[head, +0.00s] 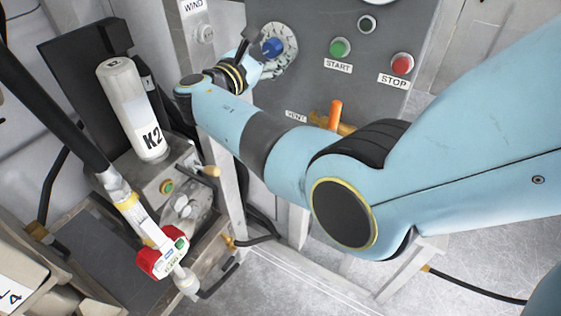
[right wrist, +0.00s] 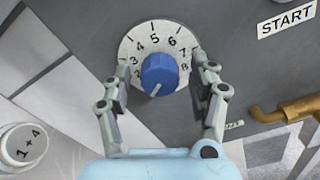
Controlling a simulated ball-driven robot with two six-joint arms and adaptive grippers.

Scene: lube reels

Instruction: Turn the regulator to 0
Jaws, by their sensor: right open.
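The regulator is a blue knob (right wrist: 159,73) on a round white dial (right wrist: 133,47) with numbers; 3 to 8 read clearly in the right wrist view. A pale line on the knob's lower part points down and slightly left. I cannot make out a 0. In the head view the blue knob (head: 272,47) is on the grey panel, past the end of my right arm. My right gripper (right wrist: 161,68) is open, one finger on each side of the knob, with gaps between fingers and knob. In the head view the right gripper (head: 254,58) is partly hidden. My left gripper is not in view.
The panel (head: 310,80) also carries a green START button (head: 340,47), a red STOP button (head: 402,64) and an orange lever (head: 335,115) below them. A white K2 cylinder (head: 132,108) and a red-and-white device (head: 160,258) are at the left.

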